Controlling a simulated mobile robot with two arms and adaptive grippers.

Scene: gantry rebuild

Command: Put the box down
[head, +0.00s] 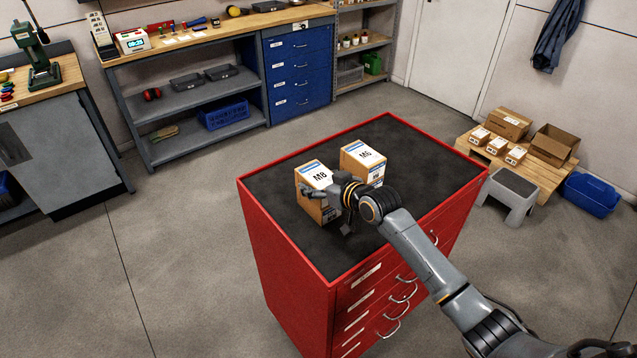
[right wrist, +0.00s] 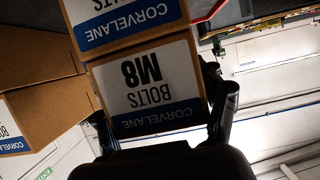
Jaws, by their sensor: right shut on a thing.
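My left gripper is not in view.
An M6 box (head: 362,160) stands just behind and right of the M8 box. The top is clear to the right and in front. A grey step stool (head: 508,190), a wooden pallet with cartons (head: 545,178) and a blue bin (head: 590,195) stand on the floor at right.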

